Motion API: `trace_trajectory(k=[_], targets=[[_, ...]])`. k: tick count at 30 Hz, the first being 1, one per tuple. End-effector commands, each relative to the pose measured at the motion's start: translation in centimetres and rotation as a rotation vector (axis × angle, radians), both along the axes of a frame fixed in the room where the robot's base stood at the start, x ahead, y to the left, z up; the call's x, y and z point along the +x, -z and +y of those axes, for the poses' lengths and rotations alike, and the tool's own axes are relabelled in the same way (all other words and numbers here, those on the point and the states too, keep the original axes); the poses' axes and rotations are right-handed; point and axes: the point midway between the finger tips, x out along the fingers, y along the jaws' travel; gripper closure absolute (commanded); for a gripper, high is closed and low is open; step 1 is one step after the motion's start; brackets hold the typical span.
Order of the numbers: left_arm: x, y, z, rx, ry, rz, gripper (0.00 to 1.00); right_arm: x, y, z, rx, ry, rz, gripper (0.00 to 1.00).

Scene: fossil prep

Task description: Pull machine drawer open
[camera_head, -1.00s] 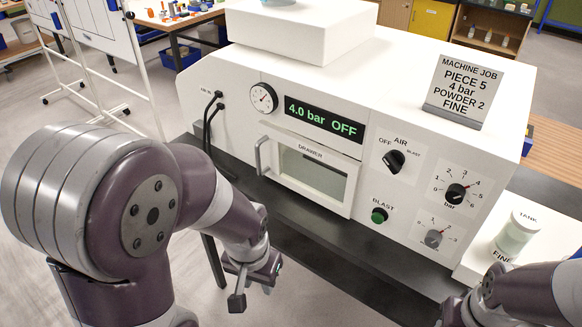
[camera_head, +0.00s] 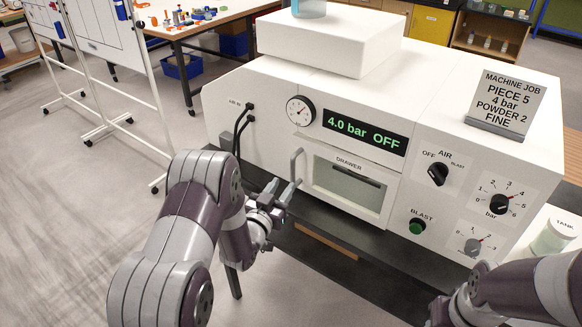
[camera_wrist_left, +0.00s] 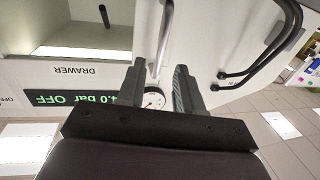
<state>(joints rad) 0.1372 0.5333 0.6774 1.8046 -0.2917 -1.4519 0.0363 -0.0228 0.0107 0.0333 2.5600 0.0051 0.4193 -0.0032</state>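The white machine's drawer (camera_head: 348,188) has a windowed front under the label DRAWER and looks shut. Its pale upright bar handle (camera_head: 296,166) is on the drawer's left side. My left gripper (camera_head: 281,190) is just in front of and below the handle in the head view. In the left wrist view the left gripper (camera_wrist_left: 159,66) is open, its two fingers apart, and the handle (camera_wrist_left: 165,35) shows in the gap between them. I cannot tell whether the fingers reach around it. My right gripper (camera_head: 440,314) is barely in view at the bottom edge.
Black hoses (camera_head: 240,130) plug into the machine left of the drawer. Knobs and a green BLAST button (camera_head: 417,226) are on its right. A jar (camera_head: 555,236) stands at the right. A dark bench (camera_head: 330,235) runs beneath the machine. Open floor lies to the left.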

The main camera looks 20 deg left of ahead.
Motion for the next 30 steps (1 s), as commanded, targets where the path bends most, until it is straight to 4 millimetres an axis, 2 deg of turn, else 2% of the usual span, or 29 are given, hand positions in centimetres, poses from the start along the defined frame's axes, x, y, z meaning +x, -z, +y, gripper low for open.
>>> trace_trajectory(k=[1, 3, 9, 15, 22, 23, 25, 26, 30], targets=[[1.3, -0.5, -0.3, 0.0, 0.002, 0.0, 0.65, 0.0, -1.1, 0.0, 0.0, 0.0, 0.0, 0.57], [3.1, -0.5, -0.6, 0.0, 0.002, 0.001, 0.65, 0.0, -1.6, 0.0, 0.0, 0.0, 0.0, 0.57], [6.5, -0.3, -1.1, 0.0, 0.001, 0.001, 0.65, 0.0, -2.5, 0.0, 0.0, 0.0, 0.0, 0.57], [7.7, -0.1, -1.2, -0.001, 0.0, 0.001, 0.65, 0.0, -2.7, 0.0, 0.0, 0.0, 0.0, 0.57], [7.7, 0.0, -1.2, 0.0, 0.0, 0.002, 0.65, 0.0, -2.7, 0.0, 0.0, 0.0, 0.0, 0.57], [7.7, 0.0, -1.2, 0.0, 0.0, 0.002, 0.71, 0.0, -2.7, 0.0, 0.0, 0.0, 0.0, 0.57], [7.7, 0.0, -1.2, 0.0, 0.0, 0.002, 0.94, 0.0, -2.7, 0.0, 0.0, 0.0, 0.0, 0.57], [7.7, 0.0, -1.2, 0.0, 0.0, 0.002, 1.0, 0.0, -2.7, 0.0, 0.0, 0.0, 0.0, 0.57], [7.7, 0.0, -1.2, 0.0, 0.0, 0.002, 1.0, 0.0, -2.7, 0.0, 0.0, 0.0, 0.0, 0.57]])
